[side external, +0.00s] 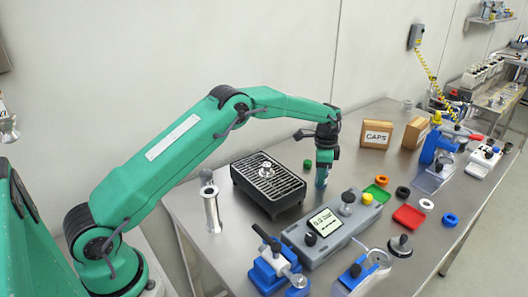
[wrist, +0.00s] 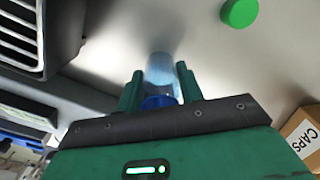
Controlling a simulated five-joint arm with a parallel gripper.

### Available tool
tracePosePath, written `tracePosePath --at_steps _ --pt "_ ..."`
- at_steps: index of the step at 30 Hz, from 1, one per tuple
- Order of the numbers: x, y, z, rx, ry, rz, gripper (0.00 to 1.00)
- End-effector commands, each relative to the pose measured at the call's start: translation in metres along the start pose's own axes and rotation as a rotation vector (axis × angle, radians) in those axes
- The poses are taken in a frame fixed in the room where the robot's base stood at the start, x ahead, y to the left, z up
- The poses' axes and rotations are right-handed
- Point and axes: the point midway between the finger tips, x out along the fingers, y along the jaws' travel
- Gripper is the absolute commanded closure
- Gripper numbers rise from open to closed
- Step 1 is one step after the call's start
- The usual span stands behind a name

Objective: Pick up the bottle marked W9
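My gripper (side external: 325,158) points down over the steel table, to the right of the black grated unit. A small translucent blue bottle (side external: 321,177) shows below it in the side view. In the wrist view the bottle (wrist: 162,72) stands between the two green fingers of my gripper (wrist: 159,85), with a darker blue part (wrist: 158,102) close to the palm. The fingers appear to press on both its sides. No W9 mark can be read on it. I cannot tell whether its far end touches the table.
The black grated unit (side external: 246,183) stands close at left. A green cap (side external: 307,163) lies near my gripper and shows in the wrist view (wrist: 239,13). The CAPS box (side external: 376,135), grey device (side external: 328,235) and red tray (side external: 409,217) are to the right.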

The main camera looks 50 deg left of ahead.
Motion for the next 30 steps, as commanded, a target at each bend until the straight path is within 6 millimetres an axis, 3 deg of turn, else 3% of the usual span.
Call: tracePosePath --at_steps 1,3,17,30 --pt "0.000 0.000 0.000 0.000 0.000 0.000 0.74" --pt "0.000 0.000 0.000 0.000 0.000 0.000 0.87" --pt "-0.010 -0.001 -0.001 0.000 0.002 -0.002 0.86" --pt "-0.071 -0.001 -0.001 0.000 0.003 -0.003 0.86"
